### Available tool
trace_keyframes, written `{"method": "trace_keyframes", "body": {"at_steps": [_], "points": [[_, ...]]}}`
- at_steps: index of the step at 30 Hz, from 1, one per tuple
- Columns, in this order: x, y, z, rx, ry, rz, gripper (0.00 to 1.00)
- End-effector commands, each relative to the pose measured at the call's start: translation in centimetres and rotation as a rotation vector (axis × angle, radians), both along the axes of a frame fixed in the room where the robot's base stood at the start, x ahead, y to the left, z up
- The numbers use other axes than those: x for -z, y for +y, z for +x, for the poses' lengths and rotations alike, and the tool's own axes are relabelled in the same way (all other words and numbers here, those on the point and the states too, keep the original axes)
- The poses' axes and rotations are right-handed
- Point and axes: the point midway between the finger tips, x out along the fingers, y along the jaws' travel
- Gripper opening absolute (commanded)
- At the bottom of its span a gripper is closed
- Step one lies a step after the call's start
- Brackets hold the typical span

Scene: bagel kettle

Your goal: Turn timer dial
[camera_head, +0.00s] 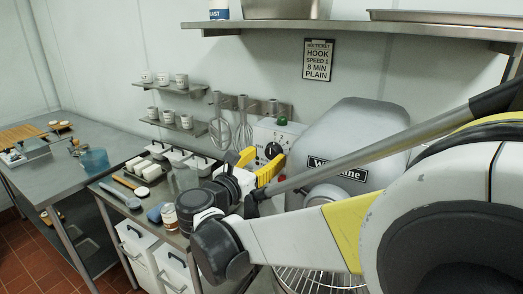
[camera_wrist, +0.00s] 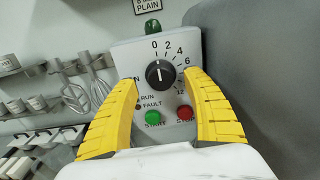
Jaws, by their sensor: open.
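The timer dial (camera_wrist: 160,73) is a round black knob with a white pointer line, on a light grey control panel (camera_wrist: 126,55). In the wrist view its pointer is near the 0 and the numbers run clockwise around it. The dial (camera_head: 273,150) also shows in the head view, just beyond my fingers. My gripper (camera_wrist: 165,95) has two yellow ribbed fingers, open, with one on each side of the dial and the panel's lower part between them. In the head view my gripper (camera_head: 257,166) is in front of the panel. I cannot tell whether the fingers touch anything.
Below the dial are a green button (camera_wrist: 152,117) and a red button (camera_wrist: 185,113). A big grey mixer (camera_head: 350,130) stands right of the panel. Whisks and hooks (camera_head: 243,125) hang left of it. A ticket (camera_head: 318,60) is on the wall above.

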Motion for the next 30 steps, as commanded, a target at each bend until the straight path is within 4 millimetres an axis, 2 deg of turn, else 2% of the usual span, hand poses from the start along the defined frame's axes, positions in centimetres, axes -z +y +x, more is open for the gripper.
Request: {"method": "trace_keyframes", "body": {"at_steps": [6, 17, 22, 30], "points": [[0.1, -1.6, 2.2, 0.002, 0.0, 0.0, 0.58], [0.0, -1.8, 2.7, 0.0, -0.001, 0.001, 0.56], [0.0, -1.8, 2.7, 0.0, -0.001, 0.001, 0.05], [0.0, -1.8, 2.7, 0.0, -0.003, 0.004, 0.04]]}}
